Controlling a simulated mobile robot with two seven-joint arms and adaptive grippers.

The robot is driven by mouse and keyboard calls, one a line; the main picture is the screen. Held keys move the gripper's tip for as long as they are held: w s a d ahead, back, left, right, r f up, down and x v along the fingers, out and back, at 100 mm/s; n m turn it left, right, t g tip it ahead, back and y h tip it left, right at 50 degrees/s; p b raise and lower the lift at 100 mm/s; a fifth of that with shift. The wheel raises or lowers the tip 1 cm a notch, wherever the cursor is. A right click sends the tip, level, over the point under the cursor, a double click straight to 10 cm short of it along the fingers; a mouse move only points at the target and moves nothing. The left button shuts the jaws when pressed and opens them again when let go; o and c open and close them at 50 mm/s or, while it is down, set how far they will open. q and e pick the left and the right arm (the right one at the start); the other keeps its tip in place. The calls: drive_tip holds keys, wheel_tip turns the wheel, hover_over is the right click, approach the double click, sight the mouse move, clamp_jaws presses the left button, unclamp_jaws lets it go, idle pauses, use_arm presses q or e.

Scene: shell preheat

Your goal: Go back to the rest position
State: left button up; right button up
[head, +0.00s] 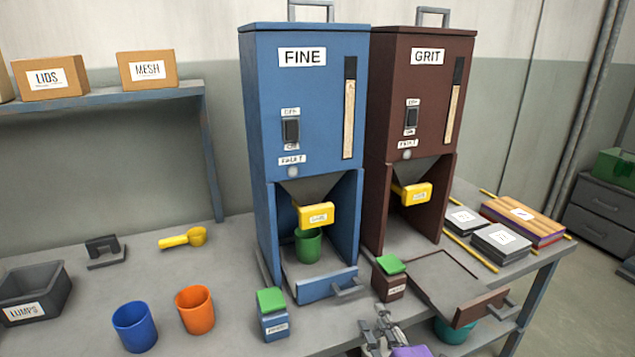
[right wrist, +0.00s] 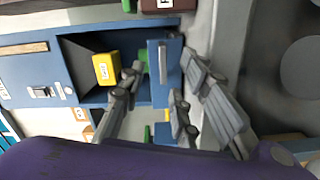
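My right gripper (head: 380,322) is at the bottom of the head view, in front of the table's front edge and below the small brown box. Its fingers (right wrist: 163,85) stand apart in the right wrist view, with nothing held between them. The blue FINE machine (head: 262,205) stands on the table, with a green cup (head: 308,246) under its yellow spout piece (head: 316,214). The brown GRIT machine (head: 376,150) stands to its right, with no cup seen under its yellow spout piece (head: 416,194). My left gripper is not in view.
A green-topped blue box (head: 273,322) and a green-topped brown box (head: 390,285) stand near my right gripper. The brown tray (head: 470,305) juts out at the front. Blue (head: 134,326) and orange (head: 195,310) cups, a yellow scoop (head: 182,239) and a LUMPS bin (head: 35,293) stand left.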

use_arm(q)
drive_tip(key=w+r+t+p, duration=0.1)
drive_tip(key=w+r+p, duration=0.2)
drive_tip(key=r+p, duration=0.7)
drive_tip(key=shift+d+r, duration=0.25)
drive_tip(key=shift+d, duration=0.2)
use_arm(e)
drive_tip(key=s+d+f+m+g+h, duration=0.1)
drive_tip(key=s+f+m+g, duration=0.2)
drive_tip(key=s, duration=1.1)
drive_tip(key=s+d+f+m+g+h, duration=0.1)
drive_tip(key=s+f+m+g, duration=0.1)
drive_tip(key=s+m, duration=0.6)
drive_tip(key=s+d+f+m+g+h, duration=0.2)
drive_tip(key=s+f+m, duration=0.3)
drive_tip(key=s, duration=1.5)
drive_tip(key=shift+s+m+g, duration=0.4)
drive_tip(key=shift+m+g, duration=0.4)
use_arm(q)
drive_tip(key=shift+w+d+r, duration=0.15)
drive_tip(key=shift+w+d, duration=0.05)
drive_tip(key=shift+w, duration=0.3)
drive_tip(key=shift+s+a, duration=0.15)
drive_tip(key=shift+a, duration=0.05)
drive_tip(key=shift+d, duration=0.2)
